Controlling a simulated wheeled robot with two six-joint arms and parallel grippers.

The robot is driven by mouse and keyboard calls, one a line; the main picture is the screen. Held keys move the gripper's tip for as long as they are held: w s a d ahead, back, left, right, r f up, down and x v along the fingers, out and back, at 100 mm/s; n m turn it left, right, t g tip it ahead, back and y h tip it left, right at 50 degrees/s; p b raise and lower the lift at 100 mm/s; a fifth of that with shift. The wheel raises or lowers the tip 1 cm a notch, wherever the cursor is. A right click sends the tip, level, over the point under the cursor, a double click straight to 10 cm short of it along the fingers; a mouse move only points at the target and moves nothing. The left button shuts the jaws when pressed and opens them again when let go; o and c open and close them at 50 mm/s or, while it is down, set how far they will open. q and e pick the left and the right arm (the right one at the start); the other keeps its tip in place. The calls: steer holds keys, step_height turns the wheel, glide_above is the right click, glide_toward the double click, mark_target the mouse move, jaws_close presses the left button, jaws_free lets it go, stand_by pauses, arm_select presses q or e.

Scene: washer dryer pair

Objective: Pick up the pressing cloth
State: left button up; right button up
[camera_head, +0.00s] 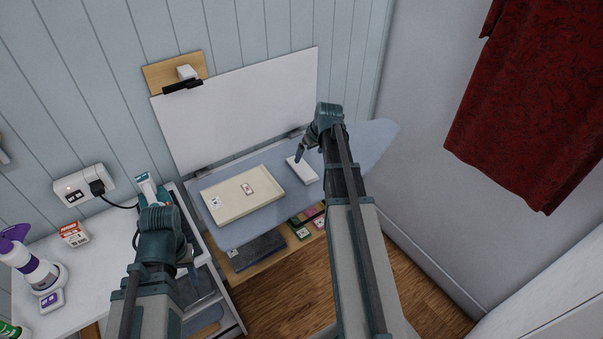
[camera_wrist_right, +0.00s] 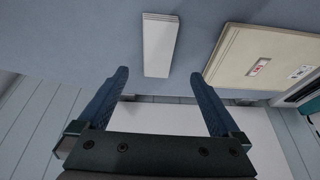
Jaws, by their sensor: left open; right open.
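The pressing cloth appears to be the white folded rectangle (camera_head: 305,172) on the blue-grey ironing board (camera_head: 357,145), to the right of a cream tray. It also shows in the right wrist view (camera_wrist_right: 160,47), flat and with layered folds at one end. My right gripper (camera_head: 300,155) is over the cloth's far left end. In the right wrist view my right gripper (camera_wrist_right: 165,76) is open, its fingers on either side of the cloth's line with nothing between them. My left gripper (camera_head: 187,262) is low on the left beside the white counter, partly hidden by its own arm.
A white panel (camera_head: 240,105) stands behind the board. The white counter (camera_head: 95,270) carries a spray bottle (camera_head: 35,265) and small boxes. A shelf with packets lies below the board. A red cloth (camera_head: 525,105) hangs at right.

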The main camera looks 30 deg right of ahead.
steer(key=b, duration=0.4)
glide_toward(302, 168)
steer(key=x, duration=0.2)
steer(key=shift+s+f, duration=0.1)
steer(key=shift+f, duration=0.45)
steer(key=shift+w+f+b, duration=0.1)
steer(key=shift+w+b, duration=0.1)
steer(key=shift+b, duration=0.1)
steer(key=b+x, duration=0.4)
steer(key=x, duration=0.1)
steer(key=shift+w+d+b, duration=0.15)
steer(key=shift+w+b, duration=0.05)
steer(key=shift+b, duration=0.1)
steer(key=shift+c, duration=0.3)
steer(key=c, duration=1.2)
